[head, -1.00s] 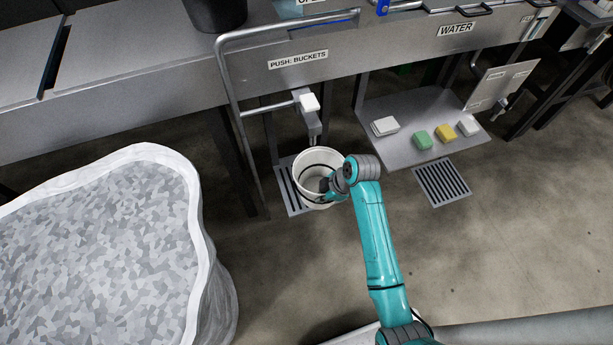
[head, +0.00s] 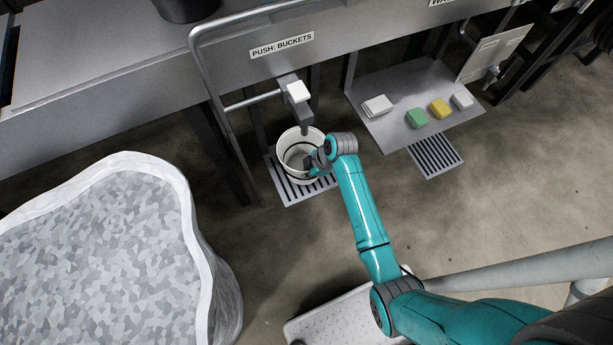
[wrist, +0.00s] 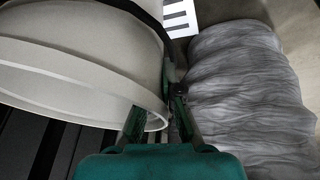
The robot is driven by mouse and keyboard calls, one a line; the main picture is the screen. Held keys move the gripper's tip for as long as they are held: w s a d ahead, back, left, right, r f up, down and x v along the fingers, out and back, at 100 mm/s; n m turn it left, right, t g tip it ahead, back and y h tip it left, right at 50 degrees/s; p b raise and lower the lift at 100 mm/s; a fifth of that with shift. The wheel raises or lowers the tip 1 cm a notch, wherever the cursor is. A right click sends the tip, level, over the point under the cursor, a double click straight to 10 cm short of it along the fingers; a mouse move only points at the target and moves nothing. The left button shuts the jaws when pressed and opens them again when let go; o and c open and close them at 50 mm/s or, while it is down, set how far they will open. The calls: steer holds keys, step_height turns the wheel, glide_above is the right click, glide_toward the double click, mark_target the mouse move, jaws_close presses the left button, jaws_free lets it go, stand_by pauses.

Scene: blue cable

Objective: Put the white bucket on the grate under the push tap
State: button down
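The white bucket (head: 291,153), with a dark band, is upright over the slotted metal grate (head: 288,195) below the push tap (head: 298,93). Grate slots show in front of the bucket and to its right. I cannot tell whether its base touches the grate. The tap spout is just above and behind the bucket's rim. My gripper (head: 318,161) is at the bucket's right rim. In the wrist view, the bucket (wrist: 80,60) fills the upper left, and my gripper's fingers (wrist: 156,117) straddle its rim and wall, closed on it.
A large bag of grey-white flakes (head: 110,260) stands at left. A metal rail (head: 215,95) is behind left of the bucket. A shelf (head: 385,130) with several sponges is at right, with a second grate (head: 436,155) below.

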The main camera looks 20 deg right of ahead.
steer(key=shift+f, duration=1.8)
steer(key=c, duration=1.3)
jaws_free()
steer(key=shift+f, duration=0.1)
steer(key=v, duration=1.2)
